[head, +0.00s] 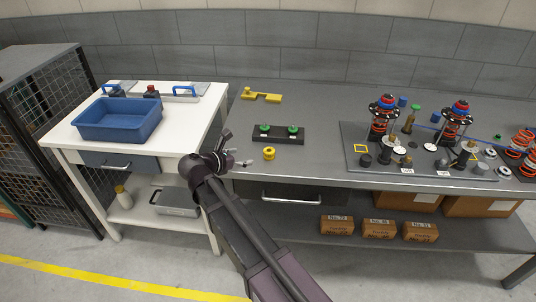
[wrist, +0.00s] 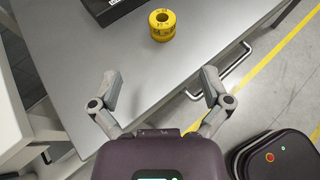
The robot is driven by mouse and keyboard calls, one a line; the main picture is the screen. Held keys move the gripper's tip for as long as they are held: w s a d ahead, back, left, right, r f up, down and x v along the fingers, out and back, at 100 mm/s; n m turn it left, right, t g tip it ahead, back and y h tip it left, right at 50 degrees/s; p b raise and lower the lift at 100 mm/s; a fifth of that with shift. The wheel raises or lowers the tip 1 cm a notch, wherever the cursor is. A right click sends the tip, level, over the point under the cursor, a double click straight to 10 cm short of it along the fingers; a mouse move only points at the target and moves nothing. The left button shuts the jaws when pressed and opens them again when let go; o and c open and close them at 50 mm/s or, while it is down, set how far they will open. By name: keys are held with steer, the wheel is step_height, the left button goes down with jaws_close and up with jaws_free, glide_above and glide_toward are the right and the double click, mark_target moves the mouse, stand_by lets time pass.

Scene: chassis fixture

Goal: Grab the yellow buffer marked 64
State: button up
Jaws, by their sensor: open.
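The yellow buffer (head: 269,153) is a short ring-shaped piece with a hole in its top. It stands near the front edge of the grey bench, just in front of a black block. In the wrist view the yellow buffer (wrist: 162,25) is at the top centre with dark markings on its side, too small to read surely. My gripper (wrist: 160,84) is open and empty, its fingers spread wide. The buffer lies beyond the fingertips, apart from them. In the head view my gripper (head: 237,148) is left of the buffer, by the bench's left front corner.
A yellow bracket (head: 261,96) lies farther back. A plate (head: 352,148) with coil-spring assemblies is to the right. A white table (head: 68,132) with a blue bin (head: 118,120) stands left. Bench surface right of the buffer is clear.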

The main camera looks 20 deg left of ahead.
mark_target(265, 153)
steer(key=b+x, duration=0.2)
steer(key=x, duration=0.4)
steer(key=shift+w+d+f+b, duration=0.1)
steer(key=shift+w+f+b, duration=0.15)
steer(key=shift+f+b, duration=0.1)
steer(key=shift+w+d+f, duration=0.15)
steer(key=shift+w+d, duration=0.15)
steer(key=shift+w, duration=0.35)
steer(key=shift+f+b+x, duration=0.25)
steer(key=shift+b+x, duration=0.9)
steer(key=shift+x, duration=0.75)
steer(key=shift+w+d+f, duration=0.2)
steer(key=shift+w+d, duration=0.15)
steer(key=shift+w, duration=0.1)
steer(key=c, duration=1.2)
